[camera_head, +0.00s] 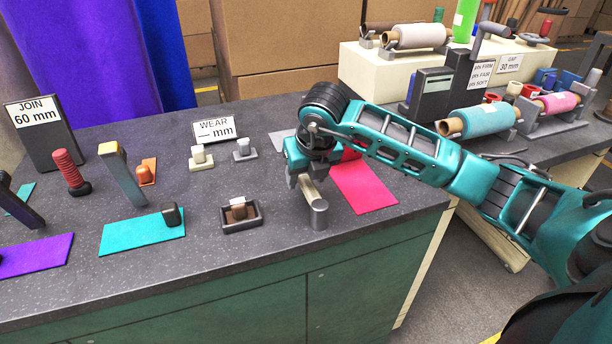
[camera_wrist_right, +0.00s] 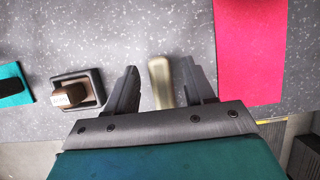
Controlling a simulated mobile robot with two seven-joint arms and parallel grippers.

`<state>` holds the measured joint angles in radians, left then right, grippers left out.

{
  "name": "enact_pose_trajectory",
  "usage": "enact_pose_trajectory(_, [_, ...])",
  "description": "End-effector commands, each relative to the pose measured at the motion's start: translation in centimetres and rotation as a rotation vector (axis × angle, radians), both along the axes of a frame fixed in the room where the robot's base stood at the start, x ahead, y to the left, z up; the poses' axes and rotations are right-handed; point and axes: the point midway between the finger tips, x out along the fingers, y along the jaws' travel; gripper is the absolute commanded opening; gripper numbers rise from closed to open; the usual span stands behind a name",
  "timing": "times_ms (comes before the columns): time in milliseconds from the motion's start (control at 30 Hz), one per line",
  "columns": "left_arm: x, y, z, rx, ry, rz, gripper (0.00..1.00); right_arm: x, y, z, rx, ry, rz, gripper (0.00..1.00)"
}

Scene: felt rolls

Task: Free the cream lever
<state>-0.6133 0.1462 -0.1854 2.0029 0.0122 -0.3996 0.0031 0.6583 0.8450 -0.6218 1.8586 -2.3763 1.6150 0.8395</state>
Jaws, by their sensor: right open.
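The cream lever (camera_head: 311,190) stands near the front edge of the dark speckled worktop, beside or on a short steel cylinder (camera_head: 319,215). My right gripper (camera_head: 303,178) is right above it, pointing down. In the right wrist view the cream lever (camera_wrist_right: 160,84) lies between the two dark fingers of my right gripper (camera_wrist_right: 160,88), with gaps on both sides. The fingers are open. The lever's upper end is partly hidden by the gripper in the head view. My left gripper is not in view.
A dark tray with a brown block (camera_head: 239,210) sits left of the lever, and a pink felt sheet (camera_head: 364,187) lies to its right. Rolls (camera_head: 480,121) stand at the back right.

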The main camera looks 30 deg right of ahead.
Motion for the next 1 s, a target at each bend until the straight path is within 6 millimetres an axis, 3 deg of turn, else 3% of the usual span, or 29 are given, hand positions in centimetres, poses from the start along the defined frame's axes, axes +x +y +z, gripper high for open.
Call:
enact_pose_trajectory(333, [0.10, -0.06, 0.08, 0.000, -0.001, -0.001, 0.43, 0.15, -0.01, -0.39, 0.001, 0.000, 0.000, 0.53])
enact_pose_trajectory(867, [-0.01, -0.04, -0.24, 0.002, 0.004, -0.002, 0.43, 0.14, -0.01, -0.34, 0.001, -0.001, 0.000, 0.02])
enact_pose_trajectory(1000, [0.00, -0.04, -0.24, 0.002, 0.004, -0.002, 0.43, 0.15, -0.02, -0.34, 0.001, -0.001, 0.000, 0.00])
